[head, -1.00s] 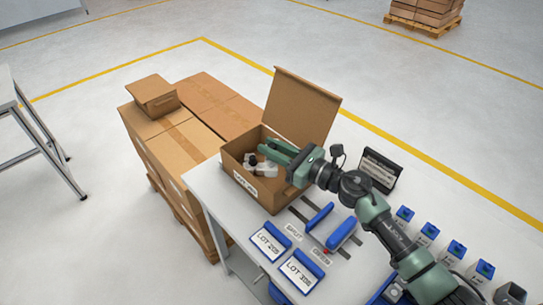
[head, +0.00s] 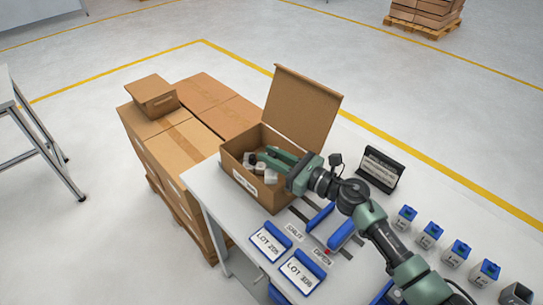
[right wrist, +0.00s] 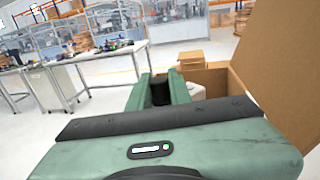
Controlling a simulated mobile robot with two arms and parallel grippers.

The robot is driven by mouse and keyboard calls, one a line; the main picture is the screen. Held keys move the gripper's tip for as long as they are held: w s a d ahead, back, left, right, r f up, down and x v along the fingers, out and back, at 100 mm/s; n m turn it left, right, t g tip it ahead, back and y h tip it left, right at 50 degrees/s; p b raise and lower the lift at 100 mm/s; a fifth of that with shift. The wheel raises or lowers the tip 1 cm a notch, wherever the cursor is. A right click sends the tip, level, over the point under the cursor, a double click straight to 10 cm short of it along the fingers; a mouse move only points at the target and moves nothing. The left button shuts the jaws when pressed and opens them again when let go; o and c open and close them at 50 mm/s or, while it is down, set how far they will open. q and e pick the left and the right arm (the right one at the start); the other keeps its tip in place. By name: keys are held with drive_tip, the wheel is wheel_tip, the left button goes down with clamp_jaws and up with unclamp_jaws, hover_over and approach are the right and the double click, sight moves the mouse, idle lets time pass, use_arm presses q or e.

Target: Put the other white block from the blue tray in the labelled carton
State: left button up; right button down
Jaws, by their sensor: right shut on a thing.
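The open carton (head: 233,170) stands at the table's far left corner with its flap up and a white label on its front. My right gripper (head: 262,157) reaches into the carton. It is shut on a white block (head: 249,163) with a dark top, held inside the carton near its left side. Another white block (head: 270,177) lies in the carton below the fingers. In the right wrist view a dark part (right wrist: 160,91) shows between the fingers, and a white block (right wrist: 195,91) shows beside them. The blue tray (head: 381,289) is mostly hidden by my right arm. My left gripper is out of view.
Two blue-edged lot cards (head: 271,242) lie in front of the carton. Blue blocks (head: 341,234) on dark rails stand to its right, with a black display sign (head: 380,168) behind. Several blue-topped containers (head: 430,235) line the right side. Stacked cartons (head: 180,140) stand left of the table.

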drive_tip(key=c, duration=1.3)
unclamp_jaws()
drive_tip(key=shift+r, duration=0.15)
drive_tip(key=shift+r+p, duration=0.25)
drive_tip(key=shift+p, duration=0.25)
drive_tip(key=shift+r+p, duration=0.45)
drive_tip(key=shift+p, duration=0.05)
drive_tip(key=b+v, duration=0.4)
drive_tip(key=v, duration=0.8)
drive_tip(key=shift+f, duration=0.2)
